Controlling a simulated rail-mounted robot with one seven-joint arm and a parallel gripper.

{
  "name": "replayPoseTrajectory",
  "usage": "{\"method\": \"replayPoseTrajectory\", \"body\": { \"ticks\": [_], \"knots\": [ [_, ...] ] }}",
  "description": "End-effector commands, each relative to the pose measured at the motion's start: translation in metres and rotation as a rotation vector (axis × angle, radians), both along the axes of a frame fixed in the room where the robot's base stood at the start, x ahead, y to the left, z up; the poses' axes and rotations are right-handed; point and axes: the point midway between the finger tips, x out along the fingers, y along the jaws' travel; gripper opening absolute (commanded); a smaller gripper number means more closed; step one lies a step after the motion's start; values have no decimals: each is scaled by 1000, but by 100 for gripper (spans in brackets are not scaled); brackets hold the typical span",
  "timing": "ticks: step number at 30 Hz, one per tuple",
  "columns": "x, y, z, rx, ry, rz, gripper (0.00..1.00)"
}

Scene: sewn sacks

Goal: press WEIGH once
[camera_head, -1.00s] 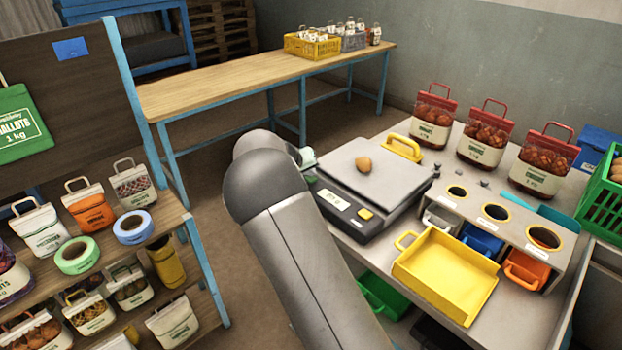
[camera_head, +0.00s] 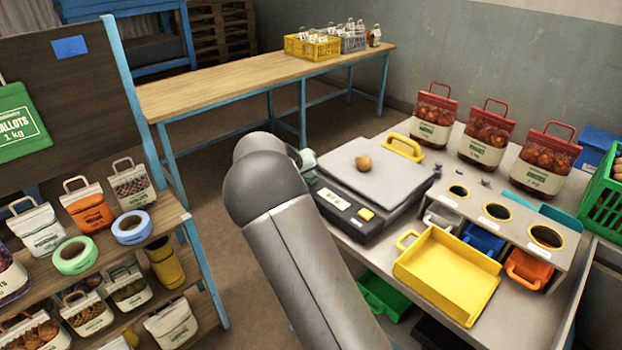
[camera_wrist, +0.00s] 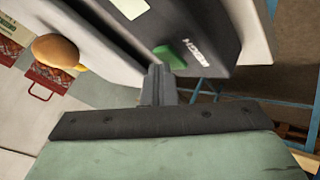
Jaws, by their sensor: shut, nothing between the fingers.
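The scale (camera_head: 370,190) stands on the bench with a single brown onion-like bulb (camera_head: 363,162) on its grey pan. Its front shows a pale display (camera_head: 333,199) and a yellow button (camera_head: 366,214). In the wrist view a green button (camera_wrist: 175,53) sits on the dark scale housing beside lettering that seems to read WEIGH (camera_wrist: 197,52). My gripper (camera_wrist: 162,70) is shut and empty, its fingertips at the edge of the green button. I cannot tell whether they touch it. In the head view my arm hides the fingertips and that button.
A yellow tray (camera_head: 447,275) stands in front of the scale, beside a rack with round holes (camera_head: 497,212). Several red-handled bags (camera_head: 485,135) stand behind. A shelf of bags and tape rolls (camera_head: 130,228) is at left. Floor is open between shelf and bench.

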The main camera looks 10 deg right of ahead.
Motion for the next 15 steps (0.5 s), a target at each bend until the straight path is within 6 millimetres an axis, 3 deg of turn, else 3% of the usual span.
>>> {"method": "replayPoseTrajectory", "body": {
  "ticks": [15],
  "knots": [
    [0, 0, 5, 0, 1, -1, 0]
  ]
}}
